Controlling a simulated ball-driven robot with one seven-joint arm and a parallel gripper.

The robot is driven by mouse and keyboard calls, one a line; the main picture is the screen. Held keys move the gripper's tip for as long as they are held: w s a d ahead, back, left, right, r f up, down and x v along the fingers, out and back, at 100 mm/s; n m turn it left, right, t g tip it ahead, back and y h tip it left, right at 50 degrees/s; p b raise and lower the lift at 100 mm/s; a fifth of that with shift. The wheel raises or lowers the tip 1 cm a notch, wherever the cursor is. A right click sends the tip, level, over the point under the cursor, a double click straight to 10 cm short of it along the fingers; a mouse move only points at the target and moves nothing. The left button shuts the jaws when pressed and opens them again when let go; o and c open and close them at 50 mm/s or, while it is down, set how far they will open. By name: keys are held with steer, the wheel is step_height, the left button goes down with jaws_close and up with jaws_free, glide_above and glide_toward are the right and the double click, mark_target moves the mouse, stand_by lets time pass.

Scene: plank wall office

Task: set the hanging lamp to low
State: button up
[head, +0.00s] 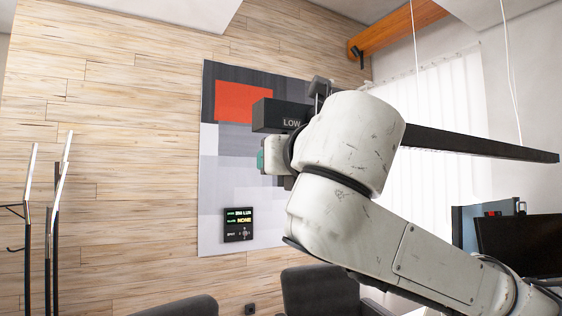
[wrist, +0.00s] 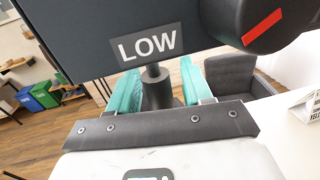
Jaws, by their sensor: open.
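The hanging lamp (head: 470,143) is a long dark bar on thin wires, partly behind my arm in the head view. Its near end has a dark box (head: 268,113) with a white-lettered LOW label (head: 291,122). In the wrist view the LOW label (wrist: 147,45) is close, and a dark stem (wrist: 157,92) hangs below the box. My gripper (wrist: 155,82) is open, its teal fingers on either side of the stem; contact cannot be told. A black round knob (wrist: 262,22) with a red mark sits right of the label. In the head view my arm mostly hides the gripper.
A wall display (head: 238,224) shows a lux reading, too small to read surely, and NONE in yellow. Dark chairs (head: 318,290) stand below, monitors (head: 518,243) at right, a coat stand (head: 52,230) at left. Coloured bins (wrist: 43,95) stand on the floor.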

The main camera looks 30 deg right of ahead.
steer(key=shift+s, duration=0.1)
steer(key=s+a, duration=0.2)
steer(key=s, duration=0.8)
steer(key=shift+s+b, duration=0.2)
steer(key=shift+b, duration=0.25)
